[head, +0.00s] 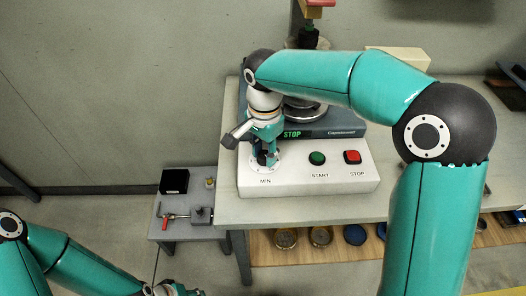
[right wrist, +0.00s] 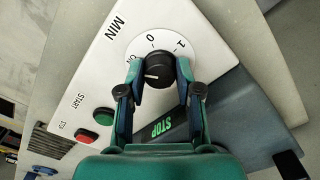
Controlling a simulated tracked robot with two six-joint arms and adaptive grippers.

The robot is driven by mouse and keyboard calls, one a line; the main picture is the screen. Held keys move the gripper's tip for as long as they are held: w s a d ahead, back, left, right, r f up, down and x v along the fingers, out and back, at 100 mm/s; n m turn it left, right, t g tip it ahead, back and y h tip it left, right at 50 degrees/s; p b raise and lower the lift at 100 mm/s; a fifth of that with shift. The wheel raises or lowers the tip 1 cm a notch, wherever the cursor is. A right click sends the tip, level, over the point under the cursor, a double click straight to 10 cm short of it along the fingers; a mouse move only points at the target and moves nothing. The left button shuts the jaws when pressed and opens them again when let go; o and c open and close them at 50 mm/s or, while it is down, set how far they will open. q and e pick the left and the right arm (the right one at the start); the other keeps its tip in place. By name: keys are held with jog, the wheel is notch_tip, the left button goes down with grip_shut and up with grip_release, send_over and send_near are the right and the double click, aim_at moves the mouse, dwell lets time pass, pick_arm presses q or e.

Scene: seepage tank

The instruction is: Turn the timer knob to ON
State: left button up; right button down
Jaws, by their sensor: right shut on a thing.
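The black timer knob (right wrist: 158,72) sits on a round white dial (right wrist: 165,45) marked 0 and 1, with another label partly covered by a finger. A short white line on the knob points to the left in the right wrist view. My right gripper (right wrist: 160,78) has one finger on each side of the knob and is shut on it. In the head view my right gripper (head: 265,158) points down at the MIN end of the white control panel (head: 300,182), hiding most of the knob. My left gripper (head: 178,290) is only partly in view at the bottom edge.
On the panel are a green START button (head: 317,158) and a red STOP button (head: 352,157). Behind it, a dark unit shows a green STOP display (head: 292,134). A low side table (head: 190,228) holds a black box (head: 174,181) and a red-handled tool (head: 172,217).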

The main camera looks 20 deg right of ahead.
aim_at(264, 154)
jog(key=shift+w+r, duration=0.2)
jog(key=c, duration=0.8)
grip_release()
jog(key=shift+c, duration=0.2)
jog(key=shift+o, duration=0.3)
jog(key=shift+f, duration=0.1)
jog(key=shift+s, duration=0.1)
notch_tip(264, 154, up, 12)
